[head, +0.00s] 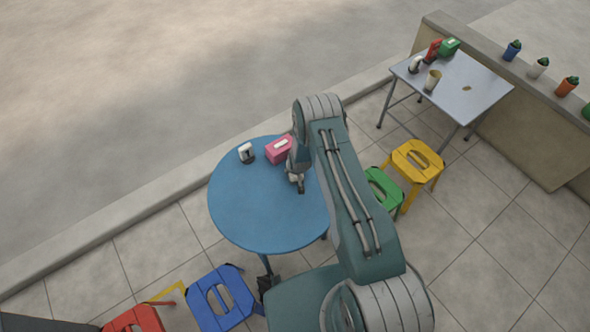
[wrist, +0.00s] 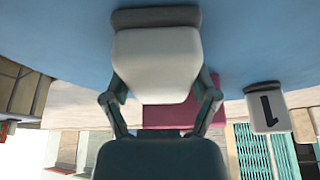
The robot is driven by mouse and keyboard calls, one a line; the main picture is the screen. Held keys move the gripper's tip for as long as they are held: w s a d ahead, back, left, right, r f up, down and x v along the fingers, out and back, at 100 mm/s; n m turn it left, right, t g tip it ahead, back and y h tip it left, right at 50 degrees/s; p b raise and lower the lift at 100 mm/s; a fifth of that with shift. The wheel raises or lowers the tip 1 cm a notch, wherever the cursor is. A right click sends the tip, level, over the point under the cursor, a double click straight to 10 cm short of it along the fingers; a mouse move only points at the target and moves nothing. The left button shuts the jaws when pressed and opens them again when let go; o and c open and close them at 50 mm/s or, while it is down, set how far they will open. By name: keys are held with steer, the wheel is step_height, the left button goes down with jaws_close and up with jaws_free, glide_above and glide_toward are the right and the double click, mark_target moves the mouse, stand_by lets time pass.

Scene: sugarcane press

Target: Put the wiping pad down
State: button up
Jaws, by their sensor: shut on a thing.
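My gripper (head: 296,178) is low over the right part of the round blue table (head: 250,208). In the wrist view my gripper (wrist: 162,84) has its fingers on both sides of a pale block with a grey-brown edge, which I take as the wiping pad (wrist: 155,60). It is shut on this pad. The pad's grey-brown face is toward the blue tabletop (wrist: 60,30); I cannot tell whether it touches. In the head view the pad is mostly hidden by my gripper and arm.
A pink tissue box (head: 278,150) stands just behind my gripper, with a white number block (head: 246,153) to its left. The table's front and left are clear. Blue (head: 219,298), green (head: 383,190) and yellow (head: 417,160) stools stand around. A metal side table (head: 465,90) is at upper right.

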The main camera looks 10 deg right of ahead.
steer(key=o, duration=1)
steer(key=shift+c, duration=0.2)
